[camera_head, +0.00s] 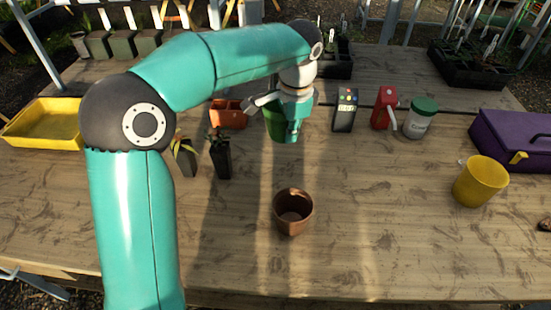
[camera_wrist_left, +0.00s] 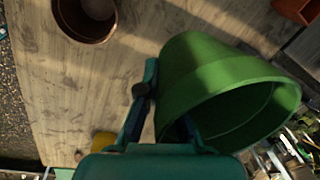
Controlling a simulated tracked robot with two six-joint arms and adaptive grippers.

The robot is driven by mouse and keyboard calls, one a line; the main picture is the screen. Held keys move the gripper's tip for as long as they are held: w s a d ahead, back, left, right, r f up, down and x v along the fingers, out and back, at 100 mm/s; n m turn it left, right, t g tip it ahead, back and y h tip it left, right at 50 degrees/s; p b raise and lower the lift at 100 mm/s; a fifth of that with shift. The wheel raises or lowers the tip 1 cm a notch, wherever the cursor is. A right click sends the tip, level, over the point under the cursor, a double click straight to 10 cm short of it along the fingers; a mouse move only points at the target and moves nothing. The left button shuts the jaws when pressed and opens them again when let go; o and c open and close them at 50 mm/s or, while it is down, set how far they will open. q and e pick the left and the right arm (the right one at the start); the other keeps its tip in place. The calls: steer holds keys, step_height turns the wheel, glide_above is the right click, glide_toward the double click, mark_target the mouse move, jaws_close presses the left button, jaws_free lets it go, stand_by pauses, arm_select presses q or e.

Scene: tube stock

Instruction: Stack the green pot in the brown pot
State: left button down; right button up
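The green pot (camera_head: 273,124) is in my left gripper (camera_head: 289,132), above the far-middle part of the table. In the left wrist view the green pot (camera_wrist_left: 205,75) shows large, with its open mouth toward the lower right. One finger lies outside its wall and the other runs to its rim, so the gripper (camera_wrist_left: 165,125) is shut on the wall. The brown pot (camera_head: 293,222) stands upright on the table, nearer than the green pot and apart from it. The brown pot (camera_wrist_left: 85,32) also shows at the wrist view's top left. My right gripper is in neither view.
Two small dark plant pots (camera_head: 221,160) stand left of the brown pot. An orange planter (camera_head: 228,115), a meter (camera_head: 345,112), a red bottle (camera_head: 383,108) and a green-lidded jar (camera_head: 419,120) stand behind. A yellow pot (camera_head: 480,182) is at right. The table around the brown pot is clear.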

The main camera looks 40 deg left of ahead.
arm_select(q)
steer(key=shift+w+a, duration=0.15)
steer(key=shift+a, duration=0.05)
steer(key=shift+a+f, duration=0.1)
steer(key=shift+f, duration=0.2)
step_height(320, 180, down, 13)
steer(key=shift+f+b, duration=0.2)
steer(key=shift+b, duration=0.1)
steer(key=shift+f, duration=2.7)
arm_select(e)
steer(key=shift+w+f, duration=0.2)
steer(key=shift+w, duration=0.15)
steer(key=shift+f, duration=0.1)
arm_select(q)
steer(key=c, duration=1.3)
jaws_free()
